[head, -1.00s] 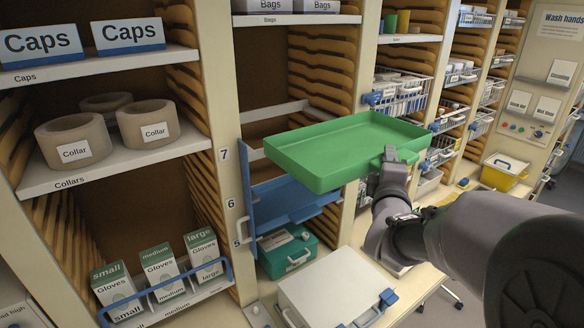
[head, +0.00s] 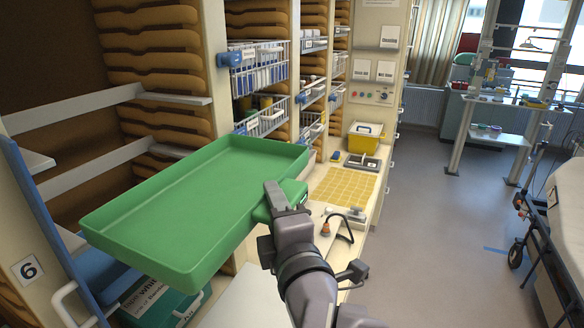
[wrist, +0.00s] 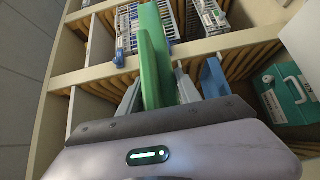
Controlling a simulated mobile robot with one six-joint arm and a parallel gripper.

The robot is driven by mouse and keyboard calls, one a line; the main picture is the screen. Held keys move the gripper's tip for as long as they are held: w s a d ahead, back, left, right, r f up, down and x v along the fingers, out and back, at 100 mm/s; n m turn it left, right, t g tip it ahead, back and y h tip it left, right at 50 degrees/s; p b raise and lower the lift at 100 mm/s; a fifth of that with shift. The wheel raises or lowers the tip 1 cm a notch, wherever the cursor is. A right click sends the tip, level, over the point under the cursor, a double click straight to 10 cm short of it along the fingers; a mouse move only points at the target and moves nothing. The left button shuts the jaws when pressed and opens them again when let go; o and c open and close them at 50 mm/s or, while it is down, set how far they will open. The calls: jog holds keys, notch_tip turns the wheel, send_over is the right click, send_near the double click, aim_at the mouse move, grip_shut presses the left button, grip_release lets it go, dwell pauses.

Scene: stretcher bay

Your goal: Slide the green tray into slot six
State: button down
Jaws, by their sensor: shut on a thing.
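The green tray (head: 200,190) is shallow, rectangular and empty to sight. In the head view it is held roughly level in front of the open cabinet bay. My gripper (head: 278,198) is shut on the tab at its right edge. The wrist view shows the tray nearly edge-on (wrist: 153,60), reaching away from my gripper. Pale rails (head: 75,175) run into the bay behind the tray. The tray hides part of the bay, so I cannot tell which level it lines up with.
A blue panel (head: 45,215) with a pale handle stands at the bay's left post. A green first-aid style case (head: 160,308) is below the tray. Wire baskets (head: 258,70) fill the neighbouring bay. A yellow box (head: 365,138) stands on the counter; floor at right is open.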

jog(key=shift+w+a+r+p, duration=0.15)
jog(key=shift+a+p, duration=0.3)
jog(key=shift+p, duration=0.35)
jog(key=shift+a+r+p, duration=0.15)
jog(key=shift+a+p, duration=0.2)
jog(key=shift+p, duration=0.7)
jog(key=shift+w+a+p, duration=0.1)
jog(key=shift+a+p, duration=0.2)
jog(key=shift+p, duration=0.15)
jog(key=w+a+p, duration=0.2)
jog(key=w+a, duration=0.1)
jog(key=a, duration=0.4)
jog(key=w+a+f+p, duration=0.1)
jog(key=w+a+p, duration=0.1)
jog(key=a, duration=0.6)
jog(key=w+a+p, duration=0.2)
jog(key=w+a, duration=0.2)
jog(key=a, duration=0.4)
jog(key=shift+w+f, duration=0.35)
jog(key=shift+f, duration=0.05)
jog(key=shift+w+a, duration=0.1)
jog(key=shift+a, duration=0.25)
jog(key=shift+f+b, duration=0.85)
jog(key=shift+f, duration=0.15)
